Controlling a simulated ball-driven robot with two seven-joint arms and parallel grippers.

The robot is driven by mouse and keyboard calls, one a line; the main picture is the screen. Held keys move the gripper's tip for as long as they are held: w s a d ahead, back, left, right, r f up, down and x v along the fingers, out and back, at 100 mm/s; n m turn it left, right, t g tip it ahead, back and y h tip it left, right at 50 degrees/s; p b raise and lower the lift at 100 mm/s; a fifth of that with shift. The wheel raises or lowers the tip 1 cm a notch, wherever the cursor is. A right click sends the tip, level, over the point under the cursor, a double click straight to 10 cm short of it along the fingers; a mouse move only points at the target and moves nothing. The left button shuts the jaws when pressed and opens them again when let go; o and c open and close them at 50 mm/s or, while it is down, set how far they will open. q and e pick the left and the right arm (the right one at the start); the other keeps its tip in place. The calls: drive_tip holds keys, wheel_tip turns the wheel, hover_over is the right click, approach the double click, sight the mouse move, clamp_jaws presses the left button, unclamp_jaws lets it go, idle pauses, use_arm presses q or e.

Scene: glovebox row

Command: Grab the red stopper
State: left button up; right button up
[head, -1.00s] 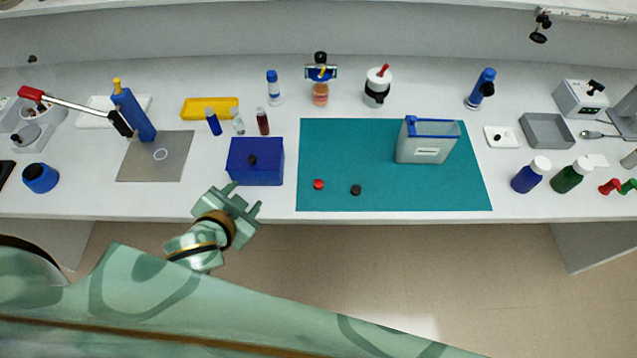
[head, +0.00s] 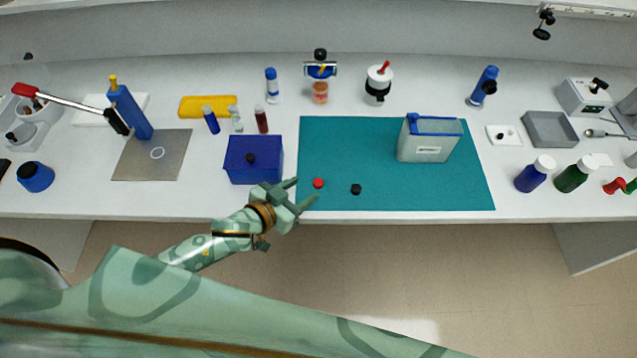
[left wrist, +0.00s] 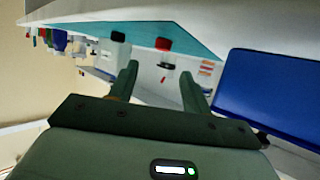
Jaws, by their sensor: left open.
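The red stopper (head: 318,183) is a small disc on the teal mat (head: 400,190), near the mat's left front corner. My left gripper (head: 305,190) is open and empty at the front edge of the bench, just left of the stopper and apart from it. In the left wrist view the red stopper (left wrist: 162,44) shows beyond and between the two open fingertips (left wrist: 159,72). My right gripper is in neither view.
A black stopper (head: 356,189) lies just right of the red one. A blue box (head: 255,172) stands left of the mat, close to my left gripper. A grey container with a blue rim (head: 428,146) stands on the mat. The mat's front middle is otherwise clear.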

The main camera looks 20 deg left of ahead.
sight(317, 183)
use_arm(q)
drive_tip(key=shift+w+d+f, duration=0.15)
drive_tip(key=shift+w, duration=0.15)
drive_tip(key=w+f+b, duration=0.1)
drive_tip(key=w+d+f, duration=0.1)
drive_tip(key=w, duration=0.1)
drive_tip(key=shift+w+d+f+b, duration=0.2)
drive_tip(key=shift+f+b, duration=0.15)
drive_tip(key=shift+f, duration=0.05)
drive_tip(key=shift+w+d+f, duration=0.1)
drive_tip(key=shift+w+d, duration=0.05)
drive_tip(key=shift+w, duration=0.25)
drive_tip(key=shift+s, duration=0.1)
drive_tip(key=shift+c, duration=0.6)
drive_tip(key=c, duration=0.9)
